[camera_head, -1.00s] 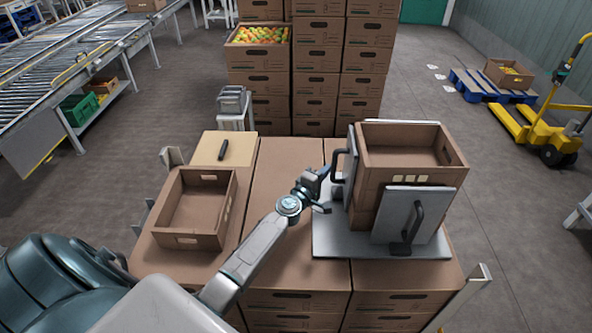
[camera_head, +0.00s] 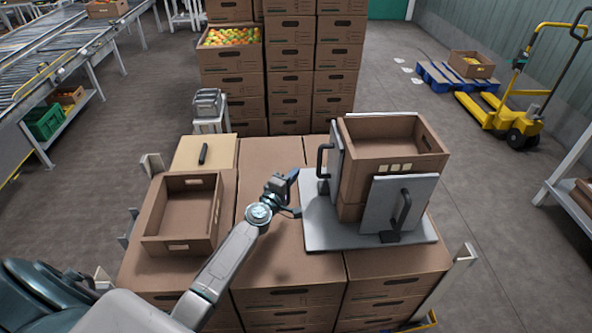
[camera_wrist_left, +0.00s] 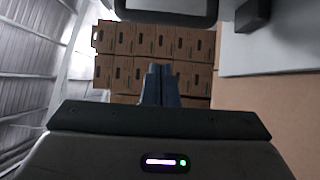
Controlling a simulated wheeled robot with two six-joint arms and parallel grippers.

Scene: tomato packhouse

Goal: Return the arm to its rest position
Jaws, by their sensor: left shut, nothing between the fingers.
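My left gripper (camera_head: 292,193) is over the middle of the carton stack, just left of the grey metal plate. It is shut and empty. In the left wrist view its fingers (camera_wrist_left: 161,84) lie together, with nothing between them. The left arm reaches in from the lower left of the head view. The right gripper is not in view.
A stacked open carton (camera_head: 432,158) stands on the grey plate (camera_head: 318,236), between panels with black handles (camera_head: 323,160). An open empty carton (camera_head: 150,243) sits at left, with a black tool (camera_head: 203,154) behind it. A tall carton stack (camera_head: 290,95) stands beyond.

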